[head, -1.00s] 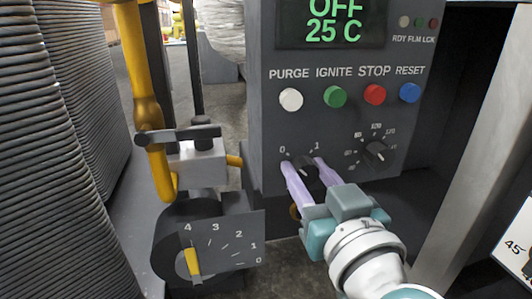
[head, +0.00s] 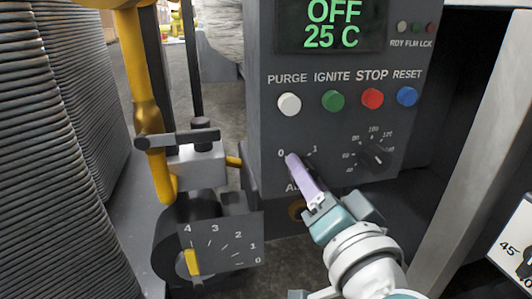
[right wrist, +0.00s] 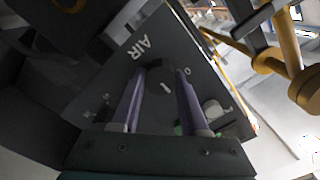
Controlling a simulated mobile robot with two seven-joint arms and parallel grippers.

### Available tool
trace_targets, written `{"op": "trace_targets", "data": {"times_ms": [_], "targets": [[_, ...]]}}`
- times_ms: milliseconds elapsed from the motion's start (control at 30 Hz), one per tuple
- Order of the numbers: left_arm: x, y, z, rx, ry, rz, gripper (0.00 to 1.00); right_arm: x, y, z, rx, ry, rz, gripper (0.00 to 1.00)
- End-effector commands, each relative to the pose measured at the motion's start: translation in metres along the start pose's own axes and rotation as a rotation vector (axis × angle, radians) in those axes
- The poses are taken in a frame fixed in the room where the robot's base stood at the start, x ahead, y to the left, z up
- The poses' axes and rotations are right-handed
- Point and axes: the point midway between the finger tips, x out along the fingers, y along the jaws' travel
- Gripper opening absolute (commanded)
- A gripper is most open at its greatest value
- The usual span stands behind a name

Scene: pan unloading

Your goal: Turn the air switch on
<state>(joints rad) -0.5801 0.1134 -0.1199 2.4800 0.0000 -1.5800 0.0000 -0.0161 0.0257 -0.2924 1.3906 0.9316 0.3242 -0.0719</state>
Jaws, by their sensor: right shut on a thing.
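The air switch is a dark round knob on the grey control panel (head: 330,130), between the marks 0 and 1. In the head view the gripper's fingers mostly hide it. In the right wrist view the knob (right wrist: 158,80) shows with a short white pointer line, between the two purple fingers. I cannot tell which mark the line points to. My right gripper (head: 296,162) is shut on the knob, its fingers on either side of it; it also shows in the right wrist view (right wrist: 158,82). My left gripper is not in view.
Above are white, green, red and blue buttons (head: 372,98) and a display (head: 333,25) reading OFF 25 C. A second dial (head: 374,156) sits right of the switch. A yellow pipe (head: 146,100) with a valve and a lower dial plate (head: 222,242) stand at the left.

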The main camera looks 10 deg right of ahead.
Motion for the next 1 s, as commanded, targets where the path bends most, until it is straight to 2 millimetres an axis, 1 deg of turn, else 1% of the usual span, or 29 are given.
{"op": "trace_targets", "data": {"times_ms": [300, 600, 800, 1000], "targets": [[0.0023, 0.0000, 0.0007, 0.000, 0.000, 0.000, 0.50, 0.0000, 0.0016, 0.0007, 0.300, -0.001, 0.000, 0.00], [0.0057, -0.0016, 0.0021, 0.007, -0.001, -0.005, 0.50, 0.0000, 0.0025, 0.0012, 0.553, -0.001, 0.000, 0.00], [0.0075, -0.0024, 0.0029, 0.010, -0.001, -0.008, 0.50, 0.0000, 0.0027, 0.0014, 0.673, -0.001, 0.000, 0.00], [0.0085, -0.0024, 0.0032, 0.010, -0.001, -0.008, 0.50, 0.0000, 0.0025, 0.0013, 0.743, -0.001, 0.000, 0.00]]}}
